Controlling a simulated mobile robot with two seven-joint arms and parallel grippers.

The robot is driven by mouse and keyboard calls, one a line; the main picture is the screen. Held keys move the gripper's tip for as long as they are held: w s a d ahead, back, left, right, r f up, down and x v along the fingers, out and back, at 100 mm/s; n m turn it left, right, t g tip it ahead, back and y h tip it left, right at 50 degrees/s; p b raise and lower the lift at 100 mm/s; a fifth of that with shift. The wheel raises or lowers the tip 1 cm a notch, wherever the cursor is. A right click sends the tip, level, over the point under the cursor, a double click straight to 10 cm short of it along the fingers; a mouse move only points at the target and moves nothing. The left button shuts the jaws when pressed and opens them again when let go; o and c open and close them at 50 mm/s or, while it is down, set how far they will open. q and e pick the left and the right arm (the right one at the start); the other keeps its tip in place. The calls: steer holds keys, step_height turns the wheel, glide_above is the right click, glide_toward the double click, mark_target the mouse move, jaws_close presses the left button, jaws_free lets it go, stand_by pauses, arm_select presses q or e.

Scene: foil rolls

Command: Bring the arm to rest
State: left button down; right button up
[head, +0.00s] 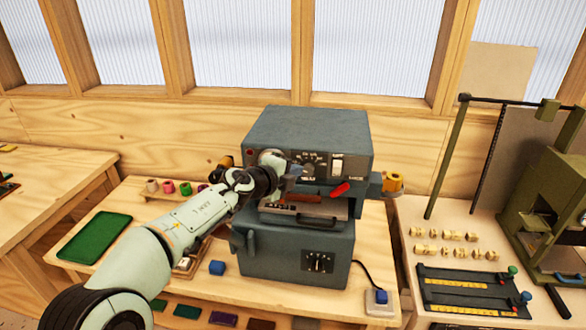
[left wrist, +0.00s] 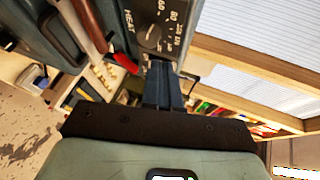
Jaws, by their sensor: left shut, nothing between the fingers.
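My left arm (head: 170,235) reaches in from the lower left to the front of a grey machine (head: 320,130). My left gripper (head: 297,170) is in front of the machine's upper control panel, near its dial. In the left wrist view the two dark fingers (left wrist: 163,85) are together and empty, pointing past the panel with the HEAT dial (left wrist: 149,37). I cannot tell whether the fingers touch the panel. A red-tipped lever (head: 340,189) is just right of the gripper; its red tip also shows in the left wrist view (left wrist: 124,62). My right gripper is not in view.
A yellow roll (head: 393,181) sits at the machine's right side. Several coloured foil rolls (head: 168,187) stand behind my arm. A green tray (head: 95,238) lies at the left. An olive press (head: 550,190) stands on the right table.

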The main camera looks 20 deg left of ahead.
arm_select(q)
steer(key=shift+r, duration=0.45)
steer(key=s+d+f+n+g+h, duration=0.1)
steer(key=d+f+n+g, duration=0.15)
steer(key=f, duration=0.95)
steer(key=s+d+f+n+g+h, duration=0.15)
steer(key=d+f+n, duration=0.25)
steer(key=f, duration=0.8)
steer(key=s+d+f+n+g, duration=0.1)
steer(key=s+d+f+n, duration=0.2)
steer(key=f, duration=0.5)
steer(key=s+f+n+g, duration=0.2)
steer(key=s+f+n, duration=0.15)
steer(key=f, duration=0.45)
steer(key=s+d+f+n+g, duration=0.1)
steer(key=s+f+n+g, duration=0.1)
steer(key=s+f, duration=0.4)
steer(key=s+d+f+n+g+y, duration=0.1)
steer(key=s+f+n, duration=0.4)
steer(key=s, duration=0.8)
steer(key=s+d+f+n+g, duration=0.1)
steer(key=s+f+n+g, duration=0.3)
steer(key=s, duration=0.6)
step_height(320, 180, down, 3)
steer(key=shift+s+d+r+y, duration=0.1)
steer(key=shift+s+d+y, duration=0.05)
steer(key=shift+d+y, duration=0.2)
